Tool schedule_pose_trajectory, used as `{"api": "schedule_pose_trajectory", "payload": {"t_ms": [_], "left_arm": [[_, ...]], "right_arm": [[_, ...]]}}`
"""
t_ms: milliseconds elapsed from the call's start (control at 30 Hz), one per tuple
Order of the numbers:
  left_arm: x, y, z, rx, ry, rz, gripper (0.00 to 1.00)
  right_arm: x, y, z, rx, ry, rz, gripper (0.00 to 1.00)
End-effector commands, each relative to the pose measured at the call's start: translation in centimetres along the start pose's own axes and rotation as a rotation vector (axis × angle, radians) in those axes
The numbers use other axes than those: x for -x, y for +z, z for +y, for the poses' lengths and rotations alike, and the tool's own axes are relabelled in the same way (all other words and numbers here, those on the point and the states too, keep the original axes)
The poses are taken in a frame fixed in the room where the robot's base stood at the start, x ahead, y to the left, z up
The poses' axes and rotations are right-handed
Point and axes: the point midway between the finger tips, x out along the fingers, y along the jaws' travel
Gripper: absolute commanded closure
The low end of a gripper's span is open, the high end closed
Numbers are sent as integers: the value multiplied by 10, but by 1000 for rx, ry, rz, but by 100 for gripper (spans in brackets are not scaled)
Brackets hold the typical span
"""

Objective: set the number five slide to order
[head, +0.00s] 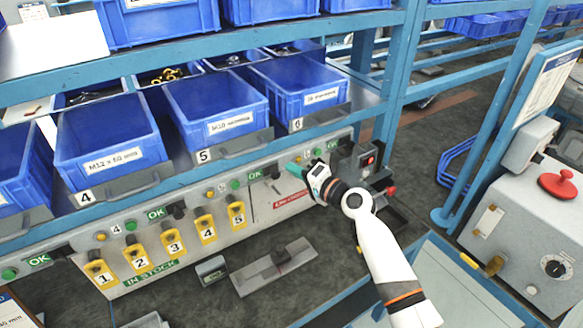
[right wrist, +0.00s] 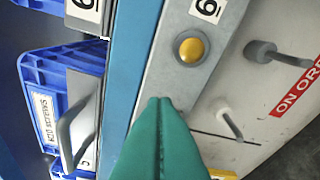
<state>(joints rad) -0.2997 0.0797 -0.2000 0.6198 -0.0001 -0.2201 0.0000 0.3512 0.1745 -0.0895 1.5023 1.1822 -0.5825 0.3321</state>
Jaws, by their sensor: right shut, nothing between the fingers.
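The number five slide (head: 237,215) is a yellow tag with a black 5. It hangs upright at the right end of the row of yellow slides, above the green IN STOCK label (head: 151,273). The red ON ORDER label (head: 291,200) is on the pale panel to its right, and part of it shows in the right wrist view (right wrist: 300,90). My right gripper (head: 294,170) is shut and empty, right of the slide and apart from it. Its green fingers (right wrist: 160,105) point beside a yellow button (right wrist: 190,48) under a 6 label. My left gripper is not in view.
Slides one (head: 100,272) to four (head: 206,228) hang left of slide five. Blue bins (head: 215,104) stand on the shelf above the panel. Bare grey pegs (right wrist: 260,51) stick out from the panel near my right fingers. A control box with a red button (head: 558,184) stands at the right.

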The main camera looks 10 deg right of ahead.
Motion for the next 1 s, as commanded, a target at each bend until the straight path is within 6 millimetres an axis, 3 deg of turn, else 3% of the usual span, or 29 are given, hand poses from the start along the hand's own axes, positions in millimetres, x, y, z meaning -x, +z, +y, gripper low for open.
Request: {"api": "schedule_pose_trajectory", "payload": {"t_ms": [200, 567, 833, 1000], "left_arm": [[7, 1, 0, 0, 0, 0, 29], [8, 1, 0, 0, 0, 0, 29], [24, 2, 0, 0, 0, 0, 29], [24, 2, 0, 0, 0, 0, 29]], "right_arm": [[-3, -12, 0, 0, -1, 0, 100], [-3, -15, 1, 0, -1, 0, 100], [-13, -52, 15, -1, -2, 3, 100], [-14, -60, 16, 0, 0, 0, 100]]}}
